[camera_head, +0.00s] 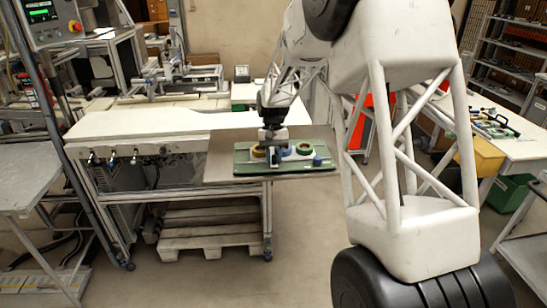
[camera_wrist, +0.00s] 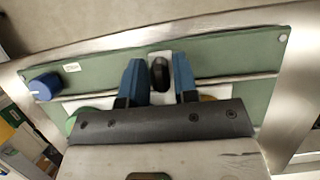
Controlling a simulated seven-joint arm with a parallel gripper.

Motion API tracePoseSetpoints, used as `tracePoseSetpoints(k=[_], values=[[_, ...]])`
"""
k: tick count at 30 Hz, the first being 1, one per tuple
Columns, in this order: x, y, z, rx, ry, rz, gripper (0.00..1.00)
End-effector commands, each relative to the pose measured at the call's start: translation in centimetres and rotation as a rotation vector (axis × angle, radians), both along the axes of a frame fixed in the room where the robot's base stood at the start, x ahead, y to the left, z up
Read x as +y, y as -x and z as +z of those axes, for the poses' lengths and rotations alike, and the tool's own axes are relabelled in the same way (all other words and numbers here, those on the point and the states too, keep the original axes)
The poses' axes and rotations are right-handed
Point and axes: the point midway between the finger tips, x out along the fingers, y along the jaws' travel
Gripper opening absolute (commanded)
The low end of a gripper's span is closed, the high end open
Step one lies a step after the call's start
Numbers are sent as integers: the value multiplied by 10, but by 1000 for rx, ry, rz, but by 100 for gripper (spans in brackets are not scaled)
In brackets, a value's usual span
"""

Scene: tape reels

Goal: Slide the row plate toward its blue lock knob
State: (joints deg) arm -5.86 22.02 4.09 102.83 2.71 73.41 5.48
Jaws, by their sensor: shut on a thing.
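A green board (camera_head: 285,168) lies on a metal sheet on the bench and carries a row of round reels. The blue lock knob (camera_head: 318,160) stands at the board's right end; in the wrist view it is at the left (camera_wrist: 45,87). The pale row plate (camera_wrist: 100,88) shows as a strip along the board, mostly hidden behind my gripper. My gripper (camera_wrist: 159,65) points down at the board with its blue fingers on either side of a black knob (camera_wrist: 159,73) on a white block. It is shut on this knob, apart from the blue knob.
The grey metal sheet (camera_head: 222,160) overhangs the bench edge. The white bench top (camera_head: 150,123) to the left is mostly clear.

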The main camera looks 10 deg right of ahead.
Motion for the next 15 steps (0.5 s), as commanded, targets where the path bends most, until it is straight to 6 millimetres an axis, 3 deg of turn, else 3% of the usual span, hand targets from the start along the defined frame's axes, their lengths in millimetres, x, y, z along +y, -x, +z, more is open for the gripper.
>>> tracePoseSetpoints(k=[5,15], values=[[-18,0,0,1,1,-2,0],[-72,1,0,0,0,-3,0]])
